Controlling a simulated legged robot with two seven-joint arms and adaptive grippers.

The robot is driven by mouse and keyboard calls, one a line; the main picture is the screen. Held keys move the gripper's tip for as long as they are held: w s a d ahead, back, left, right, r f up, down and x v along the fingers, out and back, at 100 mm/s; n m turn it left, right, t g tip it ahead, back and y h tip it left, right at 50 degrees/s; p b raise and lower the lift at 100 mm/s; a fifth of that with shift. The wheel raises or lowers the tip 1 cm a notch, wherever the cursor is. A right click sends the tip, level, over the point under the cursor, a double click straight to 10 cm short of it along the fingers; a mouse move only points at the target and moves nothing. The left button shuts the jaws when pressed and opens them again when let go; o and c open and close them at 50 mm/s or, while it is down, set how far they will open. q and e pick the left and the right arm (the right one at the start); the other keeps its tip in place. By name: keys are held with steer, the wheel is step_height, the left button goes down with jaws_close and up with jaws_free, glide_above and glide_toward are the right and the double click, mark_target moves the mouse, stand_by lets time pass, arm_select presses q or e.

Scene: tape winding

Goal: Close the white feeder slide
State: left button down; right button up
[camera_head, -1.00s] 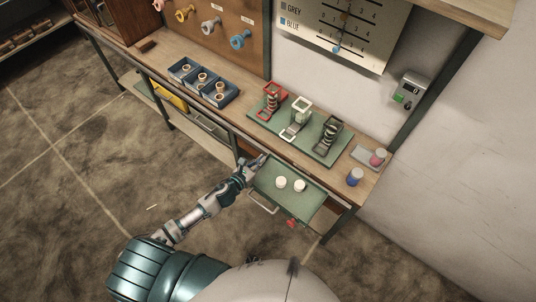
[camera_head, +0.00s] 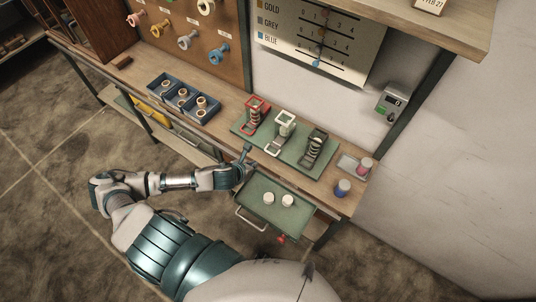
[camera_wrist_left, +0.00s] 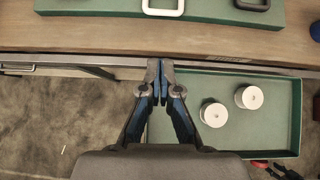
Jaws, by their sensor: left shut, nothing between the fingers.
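The white feeder (camera_head: 285,122) stands in the middle of the green board (camera_head: 243,130) on the bench. Its slide (camera_head: 273,150) shows as a white loop sticking out at the front, near the board's front edge. The loop (camera_wrist_left: 163,14) is partly cut off at the top of the left wrist view. My left gripper (camera_head: 246,150) is at the bench's front edge, left of the slide and apart from it. In the left wrist view its fingertips (camera_wrist_left: 160,64) meet with nothing between them, below the loop. My right gripper is not in view.
A red feeder (camera_head: 254,113) and a dark feeder (camera_head: 315,148) flank the white one. An open green drawer (camera_head: 262,184) with two white spools (camera_head: 269,198) juts out below the bench edge. Blue bins (camera_head: 162,88) stand to the left; blue (camera_head: 342,188) and pink (camera_head: 365,165) items stand right.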

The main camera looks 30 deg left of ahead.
arm_select(q)
steer(key=x, duration=0.6)
steer(key=shift+w+d, duration=0.2)
steer(key=shift+d, duration=0.15)
steer(key=w, duration=0.1)
steer(key=w+f, duration=0.1)
steer(key=w, duration=0.1)
steer(key=shift+w, duration=0.15)
steer(key=shift+w+a+f, duration=0.2)
steer(key=shift+w, duration=0.25)
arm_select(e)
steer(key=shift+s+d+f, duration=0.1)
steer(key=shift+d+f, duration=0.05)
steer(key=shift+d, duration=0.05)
arm_select(q)
steer(key=shift+d, duration=0.1)
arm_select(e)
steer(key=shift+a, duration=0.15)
arm_select(q)
steer(key=w, duration=0.3)
steer(key=shift+w+d+r, duration=0.1)
steer(key=shift+w+d, duration=0.05)
steer(key=shift+w, duration=0.05)
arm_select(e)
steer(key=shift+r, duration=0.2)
